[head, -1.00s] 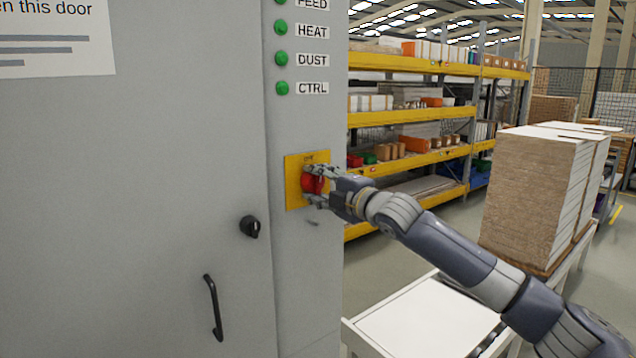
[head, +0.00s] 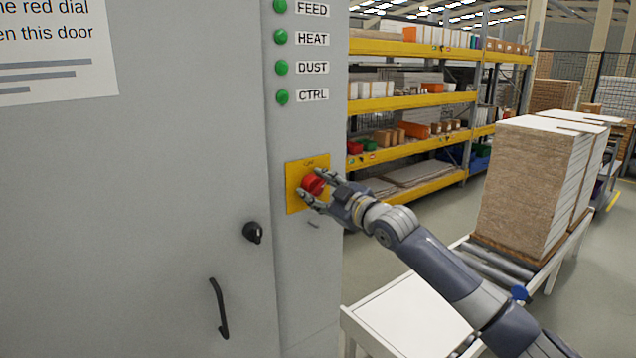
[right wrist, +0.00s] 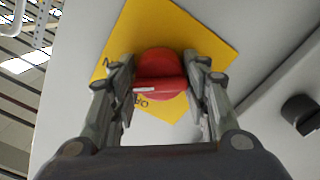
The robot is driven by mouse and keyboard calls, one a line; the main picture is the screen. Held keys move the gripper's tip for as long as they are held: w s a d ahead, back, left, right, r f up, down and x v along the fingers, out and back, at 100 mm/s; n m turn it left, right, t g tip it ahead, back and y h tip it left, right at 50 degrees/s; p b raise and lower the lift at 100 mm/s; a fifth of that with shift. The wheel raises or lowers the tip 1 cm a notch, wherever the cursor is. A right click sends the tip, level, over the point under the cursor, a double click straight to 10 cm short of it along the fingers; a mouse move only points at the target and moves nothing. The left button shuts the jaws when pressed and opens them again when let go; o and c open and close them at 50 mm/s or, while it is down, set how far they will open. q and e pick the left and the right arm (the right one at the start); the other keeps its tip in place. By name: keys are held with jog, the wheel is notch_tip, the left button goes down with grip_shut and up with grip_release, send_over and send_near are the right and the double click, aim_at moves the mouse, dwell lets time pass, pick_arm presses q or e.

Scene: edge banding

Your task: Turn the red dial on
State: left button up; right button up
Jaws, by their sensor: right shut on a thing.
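The red dial (head: 311,184) sits on a yellow plate (head: 293,203) on the grey cabinet's front. My right gripper (head: 312,185) is closed around the dial, one finger at its upper right and one at its lower left. In the right wrist view, the red dial (right wrist: 160,68) lies between the two fingers of the right gripper (right wrist: 160,80). Its raised bar runs across from finger to finger, with a white mark near the left end. The yellow plate (right wrist: 205,40) looks tilted there. The lettering on the plate is partly hidden and too small to read surely. My left gripper does not show.
Green lamps (head: 282,67) labelled FEED, HEAT, DUST and CTRL sit above the plate. A black knob (head: 253,232) and a black door handle (head: 219,308) are lower left. A white table (head: 410,325), stacked boards (head: 525,195) and yellow shelving (head: 420,101) stand to the right.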

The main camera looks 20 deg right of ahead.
jog(key=m+p, duration=0.1)
jog(key=m, duration=0.2)
jog(key=shift+m, duration=0.4)
jog(key=shift+m+p, duration=0.55)
jog(key=shift+m, duration=1.25)
jog(key=o, duration=1.1)
jog(key=shift+c, duration=0.2)
jog(key=v, duration=1.2)
